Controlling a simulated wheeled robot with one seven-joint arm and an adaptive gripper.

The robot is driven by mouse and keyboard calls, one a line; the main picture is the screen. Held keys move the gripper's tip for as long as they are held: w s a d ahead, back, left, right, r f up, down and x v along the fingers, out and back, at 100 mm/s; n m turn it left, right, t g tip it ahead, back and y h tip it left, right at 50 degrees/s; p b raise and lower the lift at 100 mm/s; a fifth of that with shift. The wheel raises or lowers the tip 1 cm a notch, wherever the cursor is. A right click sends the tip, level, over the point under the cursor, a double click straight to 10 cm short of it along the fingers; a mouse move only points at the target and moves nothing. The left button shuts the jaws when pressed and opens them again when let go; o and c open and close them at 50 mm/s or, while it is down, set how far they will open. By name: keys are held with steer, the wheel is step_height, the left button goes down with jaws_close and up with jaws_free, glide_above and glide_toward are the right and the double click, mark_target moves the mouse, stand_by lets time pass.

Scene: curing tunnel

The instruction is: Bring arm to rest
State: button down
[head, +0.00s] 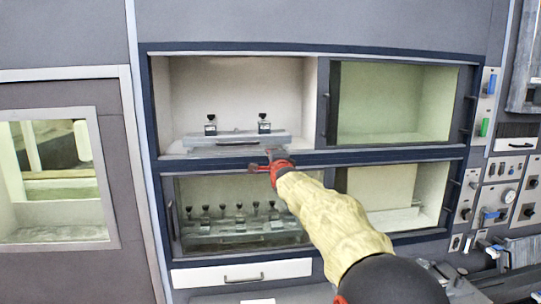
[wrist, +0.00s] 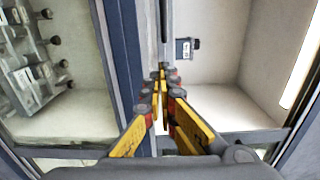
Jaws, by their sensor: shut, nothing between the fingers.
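My gripper (head: 268,165) is in front of the cabinet, at the bar between the upper left and lower left compartments in the head view. In the wrist view my gripper (wrist: 161,78) has its yellow and red fingers brought together at the tips, with nothing between them. My arm, in a pale yellow sleeve, reaches up from the lower right of the head view. Whether the fingertips touch the cabinet frame cannot be told.
The upper left compartment (head: 235,85) is open, with two dark-capped bottles on a grey tray (head: 237,141). Several bottles stand in the lower left compartment (head: 195,188). A drawer (head: 242,274) lies below. Control panels (head: 492,190) are at the right.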

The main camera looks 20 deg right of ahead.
steer(key=s+a+f+n+g+y, duration=0.25)
steer(key=s+f+n, duration=0.25)
steer(key=f, duration=0.5)
steer(key=s+a+f+n+g+y, duration=0.15)
steer(key=s+f+n+g, duration=0.3)
steer(key=f, duration=0.55)
steer(key=s+a+f+n+g+b, duration=0.1)
steer(key=s+a+f+n+b, duration=0.2)
steer(key=s, duration=1.2)
steer(key=s+a+f+n+g+b, duration=0.2)
steer(key=s+a+f, duration=0.6)
steer(key=s, duration=0.6)
steer(key=s+a+f+n+g+y+b, duration=0.1)
steer(key=s+a+f+n+b, duration=0.2)
steer(key=s, duration=1.2)
steer(key=shift+s+a+f+n+g+b, duration=0.3)
steer(key=shift+a+f+n+g+b, duration=0.1)
steer(key=shift+a+f+n, duration=1.3)
steer(key=shift+d+r, duration=0.1)
steer(key=shift+r, duration=0.2)
